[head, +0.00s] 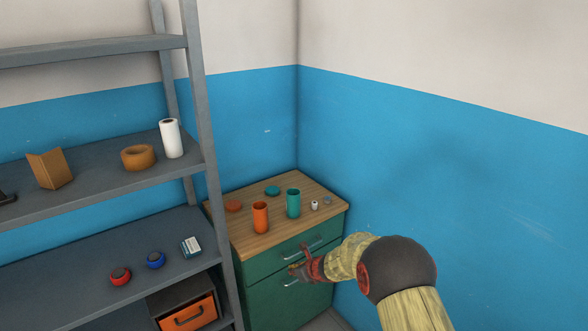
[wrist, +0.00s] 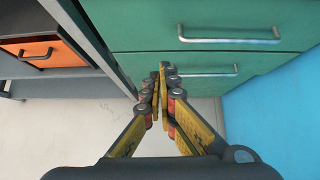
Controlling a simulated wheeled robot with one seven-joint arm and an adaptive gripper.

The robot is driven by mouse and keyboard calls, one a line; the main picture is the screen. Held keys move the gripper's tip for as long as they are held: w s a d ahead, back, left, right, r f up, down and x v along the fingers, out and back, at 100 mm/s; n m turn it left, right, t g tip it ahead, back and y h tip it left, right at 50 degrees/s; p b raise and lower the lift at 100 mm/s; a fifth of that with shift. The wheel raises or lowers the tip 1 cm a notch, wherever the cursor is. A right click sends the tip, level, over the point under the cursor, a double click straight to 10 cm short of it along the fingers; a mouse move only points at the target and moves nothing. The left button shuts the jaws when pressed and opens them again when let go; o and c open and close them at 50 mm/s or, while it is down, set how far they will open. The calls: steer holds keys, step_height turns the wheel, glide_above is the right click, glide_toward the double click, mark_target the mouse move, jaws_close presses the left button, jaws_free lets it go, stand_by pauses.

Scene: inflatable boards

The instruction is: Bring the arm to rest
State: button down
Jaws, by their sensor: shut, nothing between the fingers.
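My gripper (wrist: 164,82) is shut and empty, its fingertips together in the wrist view. In the head view my gripper (head: 303,264) is in front of the green drawer cabinet (head: 262,300), near its drawer handles. The cabinet front (wrist: 140,35) also shows in the wrist view, with two metal handles beyond the fingers. I cannot tell whether the fingertips touch the cabinet. My arm reaches in from the lower right of the head view.
An orange cup (head: 261,217) and a teal cup (head: 293,203) stand on the cabinet's wooden top (head: 270,240) with small items. A grey shelf (head: 75,255) stands left, close to the cabinet. A blue wall (head: 450,170) is at right. Bare floor (wrist: 60,130) shows below.

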steer(key=s+a+f+n+g+y, duration=0.1)
steer(key=s+a+f+n+g, duration=0.15)
steer(key=s+n, duration=0.6)
steer(key=s+d+r+n+g, duration=0.2)
steer(key=s+r+n+g, duration=0.1)
steer(key=s+r+n, duration=0.7)
steer(key=s+d+r+n+t+h, duration=0.1)
steer(key=s+d+r+n+h, duration=0.1)
steer(key=s+d+r, duration=0.4)
steer(key=s+d+r+n+t+h, duration=0.1)
steer(key=s+d+r+n+h, duration=0.1)
steer(key=s+d+r+n, duration=0.2)
steer(key=s+d+r+n+t+h, duration=0.2)
steer(key=s+d+r+n, duration=0.2)
steer(key=s+d+r, duration=0.6)
steer(key=shift+s+r, duration=1.95)
steer(key=shift+s, duration=2.4)
steer(key=shift+d, duration=0.1)
